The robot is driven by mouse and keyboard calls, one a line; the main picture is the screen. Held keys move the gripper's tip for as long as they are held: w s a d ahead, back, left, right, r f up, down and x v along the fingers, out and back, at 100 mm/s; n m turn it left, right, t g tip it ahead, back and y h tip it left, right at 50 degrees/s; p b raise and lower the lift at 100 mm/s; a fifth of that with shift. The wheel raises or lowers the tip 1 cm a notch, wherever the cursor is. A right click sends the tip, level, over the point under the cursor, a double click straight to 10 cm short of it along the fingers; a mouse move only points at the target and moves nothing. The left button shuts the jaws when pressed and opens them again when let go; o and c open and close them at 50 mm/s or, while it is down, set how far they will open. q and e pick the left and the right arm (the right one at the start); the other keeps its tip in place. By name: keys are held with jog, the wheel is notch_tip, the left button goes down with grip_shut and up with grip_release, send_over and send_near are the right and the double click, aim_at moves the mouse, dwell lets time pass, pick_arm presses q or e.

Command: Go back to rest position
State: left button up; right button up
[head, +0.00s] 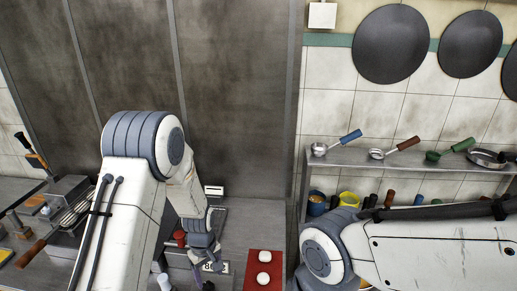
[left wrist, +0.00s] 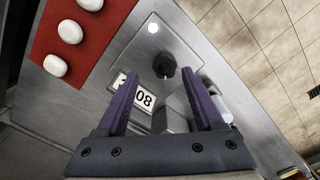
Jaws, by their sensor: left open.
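My left gripper (head: 208,262) hangs over the steel counter at the lower middle of the head view, left of a red mat (head: 264,254). In the left wrist view the purple fingers of the left gripper (left wrist: 160,78) are spread apart with nothing held between them. A black knob (left wrist: 165,66) and a white number plate (left wrist: 143,98) lie beyond the fingers. My right arm enters from the right in the head view, but its gripper is out of frame.
White buns (left wrist: 70,31) sit on the red mat. A grill-like box (head: 70,200) stands on the left counter. A shelf (head: 400,159) with ladles is at the right, below hanging woks (head: 391,44). Cups and handled tools stand under the shelf.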

pick_arm(q)
jog(key=s+d+r+m+b, duration=0.3)
jog(key=s+d+r+m, duration=0.55)
jog(key=d+r, duration=0.25)
jog(key=s+r+m+b, duration=0.1)
jog(key=s+r+m, duration=0.1)
jog(key=s+m, duration=0.2)
jog(key=s+d+r+m+h+b, duration=0.1)
jog(key=s+m, duration=0.3)
jog(key=s, duration=0.7)
jog(key=shift+d+r+b, duration=0.3)
jog(key=shift+r+b, duration=0.05)
jog(key=shift+r, duration=0.2)
jog(key=shift+a, duration=0.1)
